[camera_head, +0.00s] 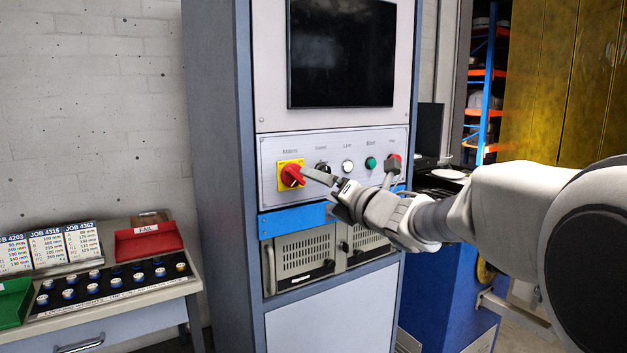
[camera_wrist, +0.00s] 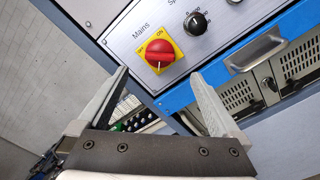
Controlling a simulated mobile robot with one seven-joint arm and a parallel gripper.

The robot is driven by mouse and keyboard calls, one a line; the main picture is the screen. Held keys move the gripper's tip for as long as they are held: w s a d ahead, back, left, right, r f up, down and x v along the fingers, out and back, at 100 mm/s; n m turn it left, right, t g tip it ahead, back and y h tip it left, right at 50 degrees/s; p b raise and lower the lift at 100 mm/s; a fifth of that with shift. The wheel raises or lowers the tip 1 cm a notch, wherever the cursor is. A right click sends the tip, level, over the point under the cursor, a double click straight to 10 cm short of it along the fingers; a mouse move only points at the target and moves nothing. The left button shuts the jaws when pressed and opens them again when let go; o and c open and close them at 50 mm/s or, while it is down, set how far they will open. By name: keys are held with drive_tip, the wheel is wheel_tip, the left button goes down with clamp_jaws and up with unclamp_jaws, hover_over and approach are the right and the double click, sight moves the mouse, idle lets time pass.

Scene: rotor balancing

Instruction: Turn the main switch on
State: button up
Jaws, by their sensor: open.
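The main switch (camera_head: 292,176) is a red rotary knob on a yellow square plate, at the left of the cabinet's control panel. The wrist view shows its red knob (camera_wrist: 160,53) below the label "Mains", with OFF and ON printed on the plate. A small white mark shows on the knob's lower part, pointing away from both words. My gripper (camera_head: 321,188) is open and empty just right of the switch in the head view. In the wrist view its fingertips (camera_wrist: 160,74) are spread on either side below the knob, which lies beyond them; I see no contact.
A black dial (camera_wrist: 196,22) is beside the switch. A white button (camera_head: 347,166), a green button (camera_head: 371,163) and a red button (camera_head: 394,162) continue the row. A blue strip (camera_head: 298,219) and handled drawer units (camera_head: 303,254) lie below. A bench with a red FAIL tray (camera_head: 147,241) stands left.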

sight(299, 176)
drive_tip(key=x, duration=0.8)
drive_tip(key=shift+w+a, duration=0.25)
drive_tip(key=c, duration=1.4)
